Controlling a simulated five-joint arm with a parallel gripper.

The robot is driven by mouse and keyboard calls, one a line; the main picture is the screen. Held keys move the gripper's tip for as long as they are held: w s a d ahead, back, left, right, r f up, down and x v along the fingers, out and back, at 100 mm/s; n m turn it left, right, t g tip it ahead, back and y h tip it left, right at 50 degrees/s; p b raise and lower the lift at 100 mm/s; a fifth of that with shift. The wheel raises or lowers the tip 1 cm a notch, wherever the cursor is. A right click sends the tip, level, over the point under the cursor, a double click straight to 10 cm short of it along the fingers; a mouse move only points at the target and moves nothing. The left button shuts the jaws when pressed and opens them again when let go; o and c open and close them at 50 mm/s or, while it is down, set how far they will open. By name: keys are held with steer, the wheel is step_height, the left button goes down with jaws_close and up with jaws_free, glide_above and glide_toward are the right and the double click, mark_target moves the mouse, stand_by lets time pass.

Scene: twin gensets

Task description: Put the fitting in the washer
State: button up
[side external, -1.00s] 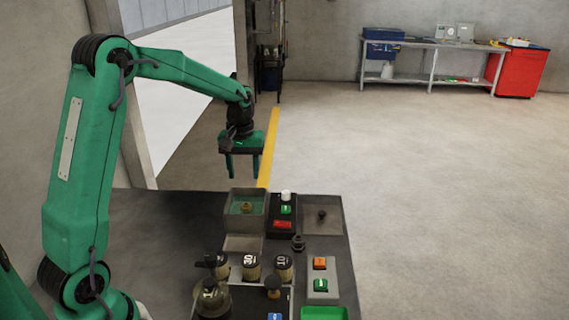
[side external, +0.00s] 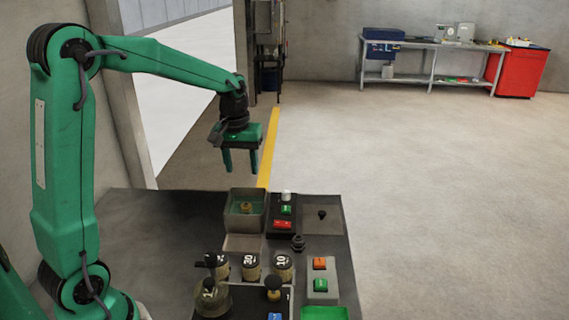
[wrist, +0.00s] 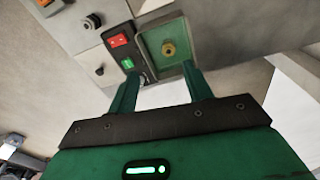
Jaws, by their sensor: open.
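The brass-coloured fitting (side external: 246,208) sits inside the washer (side external: 243,226), an open grey box with a green interior at the back of the bench. The wrist view also shows the fitting (wrist: 168,48) within the washer (wrist: 183,29), apart from my fingers. My gripper (side external: 240,170) is open and empty, above the washer with clear air between. In the wrist view my two fingers (wrist: 162,74) are spread, with nothing between them. The fitting's underside is hidden.
A black box with a white knob, green and red buttons (side external: 283,213) stands right of the washer. A dark threaded part (side external: 298,242) lies in front of it. Numbered jars (side external: 250,268) and a larger bottle (side external: 210,298) stand nearer.

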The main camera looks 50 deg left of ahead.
steer(key=s+d+r+m+t, duration=0.2)
steer(key=s+d, duration=0.3)
steer(key=s, duration=0.4)
steer(key=s+d+r+m+t, duration=0.2)
steer(key=s+d+r+m, duration=0.2)
steer(key=s, duration=0.6)
steer(key=shift+d+m+t, duration=0.4)
steer(key=shift+d+m, duration=0.4)
steer(key=shift+d, duration=0.35)
